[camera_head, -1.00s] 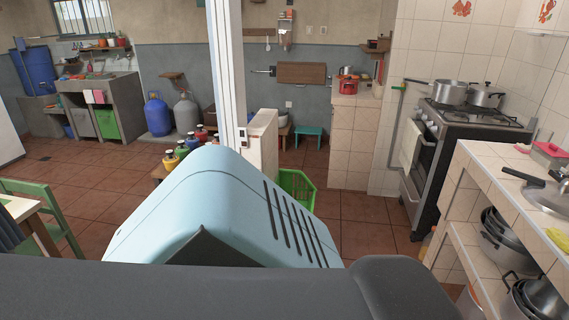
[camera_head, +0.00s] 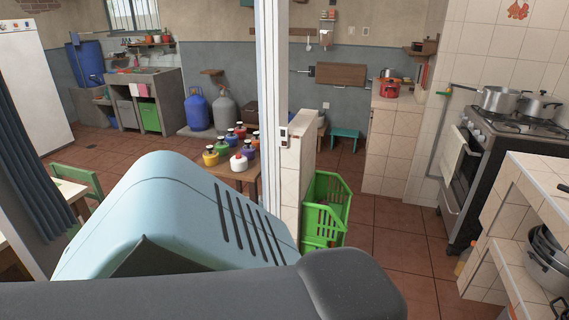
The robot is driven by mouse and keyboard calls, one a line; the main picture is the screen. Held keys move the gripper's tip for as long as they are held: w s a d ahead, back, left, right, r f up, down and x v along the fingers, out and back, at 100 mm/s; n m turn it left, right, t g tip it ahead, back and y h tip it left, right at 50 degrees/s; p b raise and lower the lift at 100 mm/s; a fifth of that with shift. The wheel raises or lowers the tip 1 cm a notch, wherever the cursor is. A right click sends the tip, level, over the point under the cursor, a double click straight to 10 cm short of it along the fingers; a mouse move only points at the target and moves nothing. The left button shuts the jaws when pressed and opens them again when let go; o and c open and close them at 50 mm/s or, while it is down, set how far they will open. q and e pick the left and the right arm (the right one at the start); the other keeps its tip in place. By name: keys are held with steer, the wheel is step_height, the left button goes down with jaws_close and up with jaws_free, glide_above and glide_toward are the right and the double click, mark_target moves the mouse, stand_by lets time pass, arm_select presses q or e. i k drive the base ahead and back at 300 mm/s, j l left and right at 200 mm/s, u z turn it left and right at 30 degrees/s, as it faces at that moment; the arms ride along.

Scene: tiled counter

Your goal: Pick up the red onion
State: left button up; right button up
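I cannot make out a red onion in this view. A green plastic crate (camera_head: 345,190) stands on the floor beside a low tiled wall. Something small and dark reddish shows inside it, too small to tell what it is. Neither of my grippers is in view. A dark grey part and a light blue vented part, which look like my own body, fill the lower left and middle and hide the floor there.
A white post (camera_head: 271,110) and low tiled wall (camera_head: 297,165) stand ahead. A small table (camera_head: 240,175) holds several coloured bottles. A stove (camera_head: 490,165) with pots and a tiled counter (camera_head: 520,215) are at right. A green chair (camera_head: 85,182) is at left. Tiled floor (camera_head: 395,240) is clear beyond the crate.

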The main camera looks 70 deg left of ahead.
mark_target(322, 202)
steer(key=u, duration=4.1)
steer(key=l, duration=1.45)
steer(key=i+l, duration=0.15)
steer(key=l, duration=2.7)
steer(key=i, duration=0.1)
